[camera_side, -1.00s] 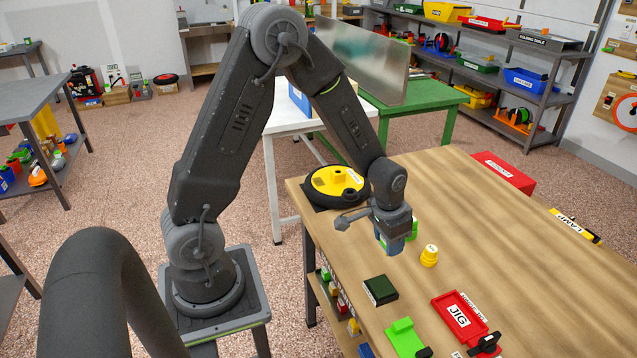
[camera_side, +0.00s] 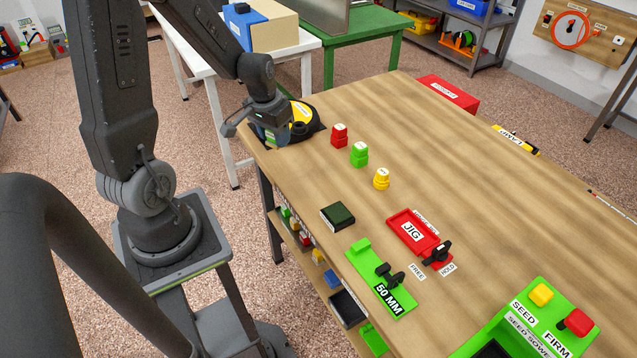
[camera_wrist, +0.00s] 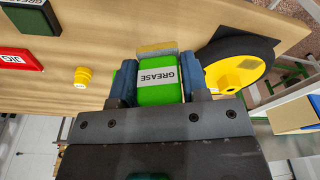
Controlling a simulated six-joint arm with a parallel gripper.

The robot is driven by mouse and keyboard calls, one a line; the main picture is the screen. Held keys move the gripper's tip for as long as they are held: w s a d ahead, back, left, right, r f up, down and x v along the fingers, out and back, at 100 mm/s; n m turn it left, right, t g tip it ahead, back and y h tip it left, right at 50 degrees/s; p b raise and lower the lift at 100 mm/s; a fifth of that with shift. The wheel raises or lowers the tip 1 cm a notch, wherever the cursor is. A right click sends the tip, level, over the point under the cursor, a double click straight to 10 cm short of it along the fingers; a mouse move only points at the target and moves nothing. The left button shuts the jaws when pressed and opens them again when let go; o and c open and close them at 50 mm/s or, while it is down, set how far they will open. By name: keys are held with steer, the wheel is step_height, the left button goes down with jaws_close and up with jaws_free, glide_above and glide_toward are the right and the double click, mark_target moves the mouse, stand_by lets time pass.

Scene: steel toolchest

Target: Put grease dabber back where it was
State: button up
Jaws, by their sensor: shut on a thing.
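The grease dabber (camera_wrist: 158,84) is a green block with a white GREASE label and a tan strip at its far end. In the wrist view it sits between the blue fingers of my gripper (camera_wrist: 160,76), which is shut on it. In the side view my gripper (camera_side: 275,132) is at the table's far left corner, in front of the yellow and black wheel (camera_side: 303,112), and mostly hides the dabber. The wheel (camera_wrist: 240,66) is to the right of the dabber in the wrist view. A dark green grease pad (camera_side: 338,215) lies on the table.
Red (camera_side: 339,136), green (camera_side: 359,154) and yellow (camera_side: 381,179) pegs stand in a row right of my gripper. The wooden tabletop beyond the pegs is clear.

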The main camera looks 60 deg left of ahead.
glide_above(320, 187)
steer(key=f, duration=0.6)
steer(key=shift+s+f, duration=0.15)
steer(key=shift+s, duration=0.1)
steer(key=shift+w+f, duration=0.1)
steer(key=shift+f, duration=2)
steer(key=shift+f, duration=0.1)
steer(key=o, duration=0.8)
